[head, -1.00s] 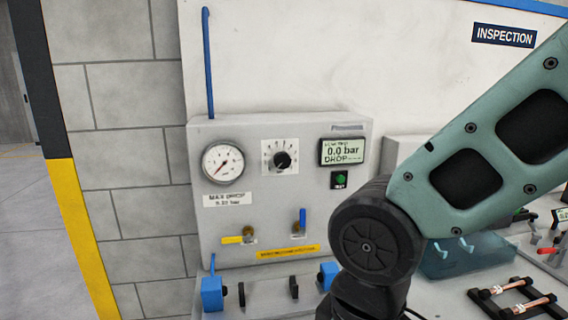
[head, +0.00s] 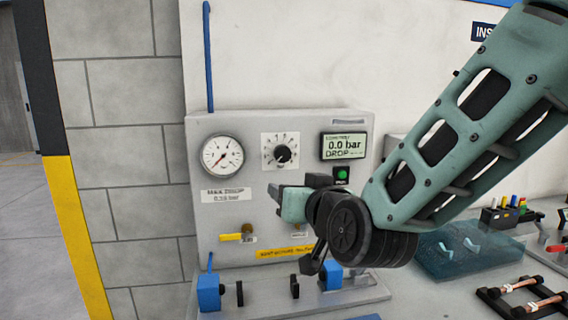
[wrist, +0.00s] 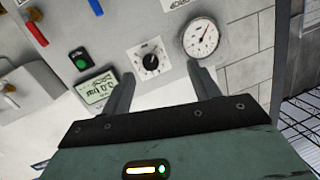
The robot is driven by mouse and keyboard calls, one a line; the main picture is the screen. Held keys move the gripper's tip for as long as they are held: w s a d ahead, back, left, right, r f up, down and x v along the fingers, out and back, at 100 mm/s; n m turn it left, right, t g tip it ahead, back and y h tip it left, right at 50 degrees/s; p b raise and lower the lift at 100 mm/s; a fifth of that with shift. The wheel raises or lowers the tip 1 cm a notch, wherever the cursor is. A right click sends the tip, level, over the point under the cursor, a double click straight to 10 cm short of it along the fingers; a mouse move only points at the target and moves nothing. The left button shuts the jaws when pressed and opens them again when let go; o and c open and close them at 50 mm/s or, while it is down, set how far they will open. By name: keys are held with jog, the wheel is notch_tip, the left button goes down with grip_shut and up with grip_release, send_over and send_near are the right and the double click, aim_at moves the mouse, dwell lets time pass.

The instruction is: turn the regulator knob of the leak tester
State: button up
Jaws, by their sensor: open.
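The leak tester (head: 217,215) is a grey panel on the bench against the wall. Its regulator knob (head: 282,154) is black on a white scale plate, between the round gauge (head: 222,156) and the display (head: 344,146), which reads 0.0 bar. In the wrist view the knob (wrist: 150,62) is upside down and shows beyond the fingers, between them. My gripper (wrist: 163,88) is open and empty. In the head view my gripper (head: 275,195) is in front of the panel, below the knob, apart from it. The gauge needle points to the lower left.
A green button (head: 341,174) sits below the display. A yellow-handled valve (head: 232,237) is low on the panel. Blue clamp blocks (head: 209,292) stand on the fixture below.

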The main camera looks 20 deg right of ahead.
notch_tip(320, 180, up, 2)
jog(key=d+m+t+h, duration=0.1)
jog(key=d+t+h, duration=0.1)
jog(key=d, duration=0.1)
jog(key=p, duration=1.4)
send_near(284, 155)
jog(key=w, duration=0.8)
jog(key=shift+w+r, duration=0.25)
jog(key=shift+r, duration=0.15)
jog(key=shift+w+f, duration=0.15)
jog(key=shift+w, duration=0.55)
jog(key=c, duration=1)
